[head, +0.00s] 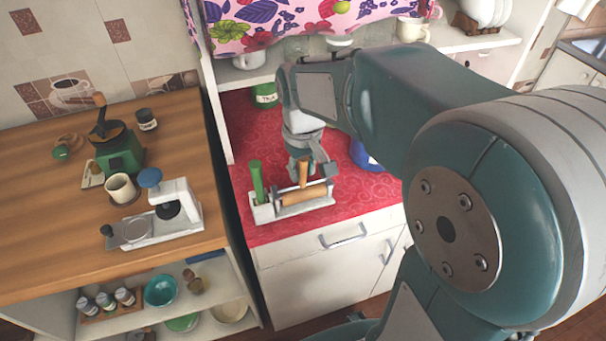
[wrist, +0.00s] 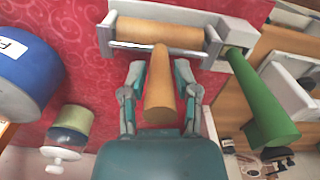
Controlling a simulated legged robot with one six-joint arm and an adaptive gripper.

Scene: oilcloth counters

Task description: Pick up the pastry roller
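The pastry roller (head: 303,196) has a tan wooden cylinder lying in a pale grey holder (head: 263,214) on the red counter. Its wooden handle (head: 303,172) stands up. In the wrist view the roller (wrist: 160,33) lies across the top, and its handle (wrist: 160,88) points toward the camera. My gripper (wrist: 160,72) has one finger on each side of the handle, with small gaps showing, so it looks open. In the head view my gripper (head: 312,162) is above the holder, and its fingers are partly hidden.
A green handle (head: 257,181) stands at the holder's left end. A blue container (head: 362,155) is to the right, partly behind my arm. A green can (head: 265,96) stands behind. The wooden counter (head: 50,240) at left carries a mug (head: 120,188) and a white device (head: 170,205).

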